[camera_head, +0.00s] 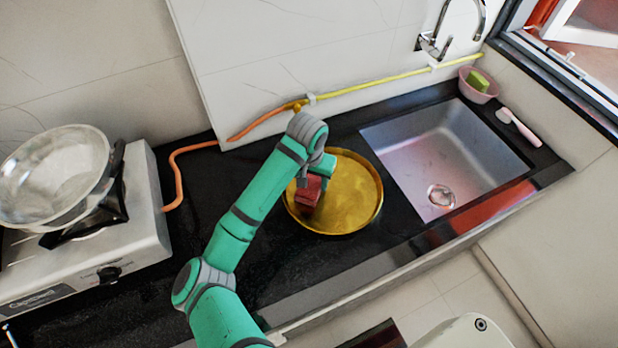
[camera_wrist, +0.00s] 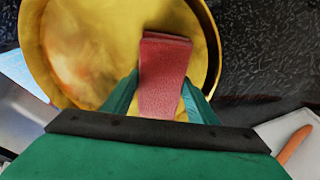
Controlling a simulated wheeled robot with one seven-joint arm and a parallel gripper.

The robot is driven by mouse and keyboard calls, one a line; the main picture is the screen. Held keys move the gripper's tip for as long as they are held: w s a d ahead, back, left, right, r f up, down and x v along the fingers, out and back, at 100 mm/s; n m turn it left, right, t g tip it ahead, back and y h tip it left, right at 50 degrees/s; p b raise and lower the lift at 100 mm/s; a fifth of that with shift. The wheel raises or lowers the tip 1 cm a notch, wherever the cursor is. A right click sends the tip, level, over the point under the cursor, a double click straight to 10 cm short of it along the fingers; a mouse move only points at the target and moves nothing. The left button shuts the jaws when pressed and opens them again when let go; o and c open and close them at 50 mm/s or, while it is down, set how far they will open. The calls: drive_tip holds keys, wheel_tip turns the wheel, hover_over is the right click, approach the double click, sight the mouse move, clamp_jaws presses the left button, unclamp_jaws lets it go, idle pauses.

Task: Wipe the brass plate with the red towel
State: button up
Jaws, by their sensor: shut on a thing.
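The brass plate (camera_head: 350,204) is round with a raised rim and lies on the black counter between the stove and the sink. It also fills much of the wrist view (camera_wrist: 85,50). The red towel (camera_head: 308,193) is a small folded block over the left part of the plate. In the wrist view the towel (camera_wrist: 164,70) sits between the two green fingers. My gripper (camera_wrist: 165,95) is shut on the towel. Whether the towel touches the plate's surface is hard to tell. My arm hides part of the plate's left edge.
A sink (camera_head: 430,140) is set in the counter to the right. A stove (camera_head: 140,215) with a metal pan (camera_head: 55,170) stands at left. A gas hose (camera_head: 177,175) runs along the wall. A pink bowl (camera_head: 478,88) and a brush (camera_head: 520,128) lie beyond the sink.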

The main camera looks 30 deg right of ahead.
drive_tip(key=shift+d, duration=0.9)
drive_tip(key=shift+s, duration=0.1)
drive_tip(key=shift+a, duration=1.5)
drive_tip(key=shift+w+a+r, duration=0.15)
drive_tip(key=shift+w, duration=0.1)
drive_tip(key=shift+r, duration=4)
